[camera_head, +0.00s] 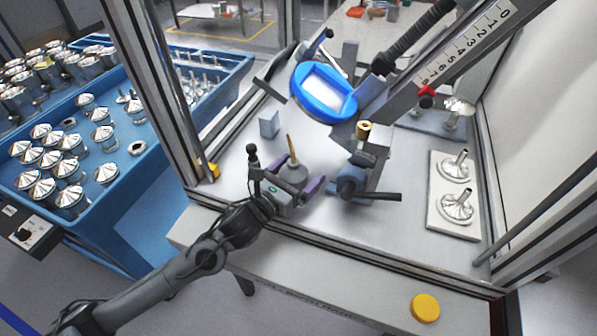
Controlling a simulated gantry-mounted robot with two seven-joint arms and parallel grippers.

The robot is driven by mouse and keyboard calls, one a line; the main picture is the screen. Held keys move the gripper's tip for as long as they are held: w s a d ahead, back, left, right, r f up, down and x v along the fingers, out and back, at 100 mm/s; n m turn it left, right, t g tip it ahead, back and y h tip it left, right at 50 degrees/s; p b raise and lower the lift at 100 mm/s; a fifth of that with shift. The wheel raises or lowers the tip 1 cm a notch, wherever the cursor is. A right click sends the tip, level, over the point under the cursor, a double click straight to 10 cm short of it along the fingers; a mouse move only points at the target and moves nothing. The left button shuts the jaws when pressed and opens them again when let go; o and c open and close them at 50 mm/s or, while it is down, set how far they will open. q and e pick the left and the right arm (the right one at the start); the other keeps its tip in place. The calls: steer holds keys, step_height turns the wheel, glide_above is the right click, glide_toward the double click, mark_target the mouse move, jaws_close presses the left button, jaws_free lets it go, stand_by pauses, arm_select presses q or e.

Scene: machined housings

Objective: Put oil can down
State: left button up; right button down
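The oil can (291,174) is a small grey can with a tapered top and a thin brass-coloured spout pointing up. It stands upright near the front middle of the light work surface (232,182) inside the framed cell. My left gripper (296,174), with purple fingertips, reaches in from the lower left. Its fingers lie on either side of the can's body and appear closed against it. The can's lower part is partly hidden by the gripper, so I cannot tell whether its base touches the surface. My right gripper is not in view.
A grey block (269,124) stands behind the can. A machine with a blue ring (323,93) and a blue-grey clamp (352,182) stands close to the right. A white plate (439,209) holds metal funnel-shaped parts. A yellow button (425,307) sits on the front ledge.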

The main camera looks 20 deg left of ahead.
arm_select(q)
steer(key=shift+r, duration=0.1)
steer(key=shift+r+p, duration=0.2)
steer(key=shift+p, duration=0.1)
steer(key=v, duration=1)
steer(key=shift+s+a+f, duration=0.15)
steer(key=shift+f, duration=0.05)
steer(key=shift+v, duration=0.8)
steer(key=shift+r, duration=0.1)
